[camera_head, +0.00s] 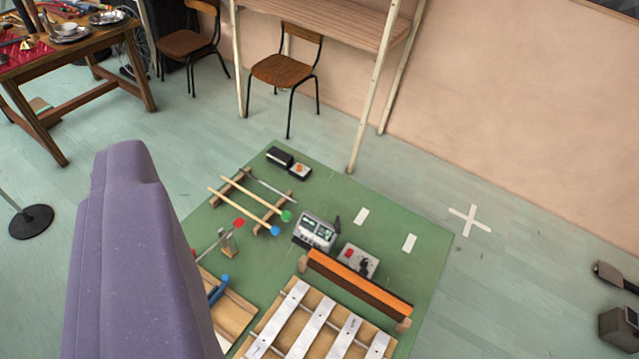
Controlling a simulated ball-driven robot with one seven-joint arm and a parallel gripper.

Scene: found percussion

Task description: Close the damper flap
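The damper flap seems to be the long orange and dark brown board (358,284) held between wooden end blocks on the green mat (425,262). It runs along the far side of the metal-bar instrument (315,322) and appears raised on edge, with the bars uncovered. Its exact angle is hard to tell. A large purple part of my arm fills the lower left. My gripper's fingers do not show, and nothing in view touches the board.
A grey box with dials (315,231) and a box with a red knob (358,262) stand just behind the board. Mallets (250,203) lie on a rack to the left. Chairs (285,70) and a table (75,50) stand beyond.

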